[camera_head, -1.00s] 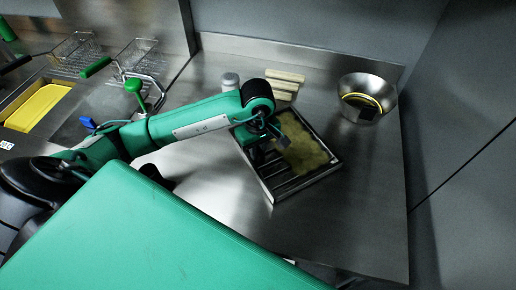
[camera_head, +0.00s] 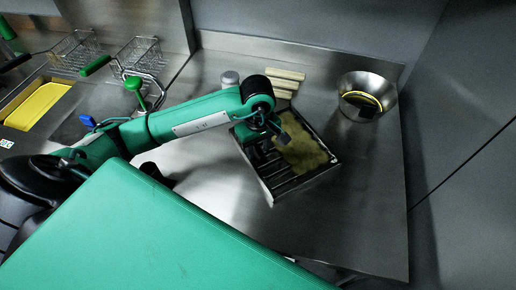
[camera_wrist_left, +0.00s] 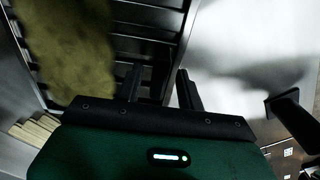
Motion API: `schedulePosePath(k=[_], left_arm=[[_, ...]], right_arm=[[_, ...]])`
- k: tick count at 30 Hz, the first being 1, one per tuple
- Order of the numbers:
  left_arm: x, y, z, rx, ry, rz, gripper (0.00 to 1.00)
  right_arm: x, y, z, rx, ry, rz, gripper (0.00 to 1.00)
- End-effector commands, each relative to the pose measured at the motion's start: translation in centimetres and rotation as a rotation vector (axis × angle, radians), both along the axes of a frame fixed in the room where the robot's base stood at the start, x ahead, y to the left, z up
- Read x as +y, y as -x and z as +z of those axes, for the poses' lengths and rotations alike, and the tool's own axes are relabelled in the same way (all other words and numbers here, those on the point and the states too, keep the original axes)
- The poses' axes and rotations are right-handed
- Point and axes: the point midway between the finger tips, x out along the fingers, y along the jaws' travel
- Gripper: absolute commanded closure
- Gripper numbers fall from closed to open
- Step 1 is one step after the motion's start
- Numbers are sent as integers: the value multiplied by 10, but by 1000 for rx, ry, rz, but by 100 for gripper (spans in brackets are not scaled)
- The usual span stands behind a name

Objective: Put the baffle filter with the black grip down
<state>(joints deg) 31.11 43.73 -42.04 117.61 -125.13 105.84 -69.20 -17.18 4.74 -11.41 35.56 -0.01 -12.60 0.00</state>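The baffle filter (camera_head: 268,188) is a dark metal slatted frame on the steel counter. A yellow-brown greasy patch (camera_head: 306,152) covers its right part. The filter also shows in the left wrist view (camera_wrist_left: 147,32). My left gripper (camera_head: 270,148) is low over the filter's upper left part. In the left wrist view my gripper (camera_wrist_left: 160,84) has its fingers apart, one over the slats and one beyond the side rim. No contact with the rim can be made out. My right gripper is not identifiable.
A steel bowl (camera_head: 389,87) with a yellow-rimmed item stands at the back right. Pale bars (camera_head: 286,75) and a lidded jar (camera_head: 230,79) stand behind the filter. Fry baskets (camera_head: 140,52) and a yellow tray (camera_head: 38,106) are at the left. The counter right of the filter is clear.

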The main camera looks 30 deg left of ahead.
Motion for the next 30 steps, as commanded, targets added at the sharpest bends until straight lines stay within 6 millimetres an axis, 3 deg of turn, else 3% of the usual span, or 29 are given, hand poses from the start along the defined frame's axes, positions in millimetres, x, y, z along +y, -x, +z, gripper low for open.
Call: schedulePosePath(k=[15, 21, 30], left_arm=[[0, 0, 90, -5, -1, -2, 62], [1, 0, 105, -2, -1, -1, 62], [0, 1, 111, -1, -1, 0, 62]], right_arm=[[5, 0, -27, 0, -6, -1, 64], [6, 0, -26, 0, -6, -1, 64], [4, 0, -26, 1, -5, -1, 64]])
